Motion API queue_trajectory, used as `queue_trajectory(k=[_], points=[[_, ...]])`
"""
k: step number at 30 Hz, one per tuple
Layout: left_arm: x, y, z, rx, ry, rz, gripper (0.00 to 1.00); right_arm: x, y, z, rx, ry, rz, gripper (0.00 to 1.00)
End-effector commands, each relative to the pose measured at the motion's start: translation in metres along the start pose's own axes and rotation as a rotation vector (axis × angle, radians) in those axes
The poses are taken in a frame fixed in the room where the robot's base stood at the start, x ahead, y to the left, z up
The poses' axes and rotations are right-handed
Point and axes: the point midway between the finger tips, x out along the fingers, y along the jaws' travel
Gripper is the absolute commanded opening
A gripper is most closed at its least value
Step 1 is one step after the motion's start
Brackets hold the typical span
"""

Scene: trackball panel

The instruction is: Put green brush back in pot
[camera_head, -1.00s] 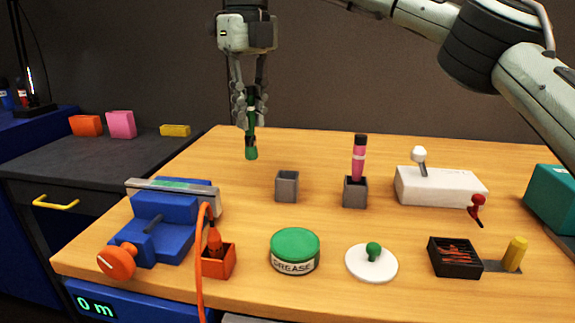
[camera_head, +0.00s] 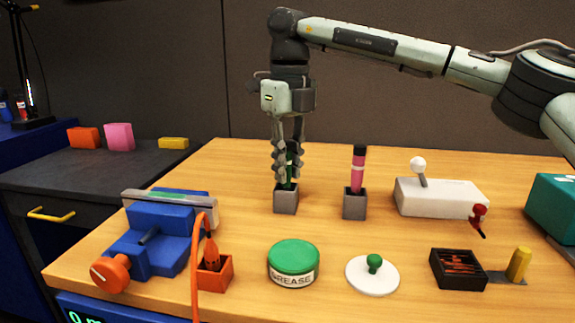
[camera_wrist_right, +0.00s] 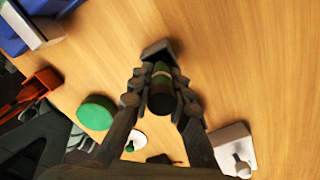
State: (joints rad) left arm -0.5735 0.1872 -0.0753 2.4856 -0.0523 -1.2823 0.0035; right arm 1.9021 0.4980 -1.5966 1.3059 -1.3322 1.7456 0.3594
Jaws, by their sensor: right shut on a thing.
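My right gripper (camera_head: 287,160) is shut on the green brush (camera_head: 288,183) and holds it upright, pointing down. The brush's lower end is inside the small grey pot (camera_head: 286,201) on the wooden table; how deep it sits is hidden by the pot walls. In the right wrist view my gripper (camera_wrist_right: 161,92) has its fingers on both sides of the brush (camera_wrist_right: 161,78), whose dark end faces the camera, with the pot (camera_wrist_right: 158,47) just beyond it. My left gripper is not in view.
A second grey pot (camera_head: 355,206) with a pink brush (camera_head: 358,168) stands to the right. A grease tin (camera_head: 293,262), a white lid (camera_head: 372,275) and a blue vise (camera_head: 160,240) are nearer the front. A white lever box (camera_head: 441,199) stands further right. The table behind the pots is clear.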

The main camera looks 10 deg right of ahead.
Motion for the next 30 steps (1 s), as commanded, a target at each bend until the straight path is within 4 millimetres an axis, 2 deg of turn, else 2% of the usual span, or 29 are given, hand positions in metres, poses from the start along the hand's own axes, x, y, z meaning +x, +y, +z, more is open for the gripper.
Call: queue_trajectory(k=[5, 6, 10, 21, 26, 30], points=[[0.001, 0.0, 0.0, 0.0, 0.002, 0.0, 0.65, 0.001, 0.0, 0.0, 0.0, 0.0, 0.0, 0.0], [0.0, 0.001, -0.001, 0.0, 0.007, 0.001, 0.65, 0.001, 0.0, 0.0, 0.0, 0.0, 0.0, 0.22], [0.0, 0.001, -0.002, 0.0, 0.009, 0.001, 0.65, 0.001, 0.0, 0.0, 0.0, 0.0, 0.0, 0.38], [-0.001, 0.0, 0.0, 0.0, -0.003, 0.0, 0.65, -0.004, 0.0, 0.001, 0.0, -0.002, 0.0, 0.38], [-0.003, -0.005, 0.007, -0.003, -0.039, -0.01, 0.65, -0.03, 0.001, 0.001, 0.0, -0.005, -0.001, 0.38], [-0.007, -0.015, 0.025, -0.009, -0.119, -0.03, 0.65, -0.061, 0.001, 0.001, 0.0, -0.005, -0.001, 0.38]])
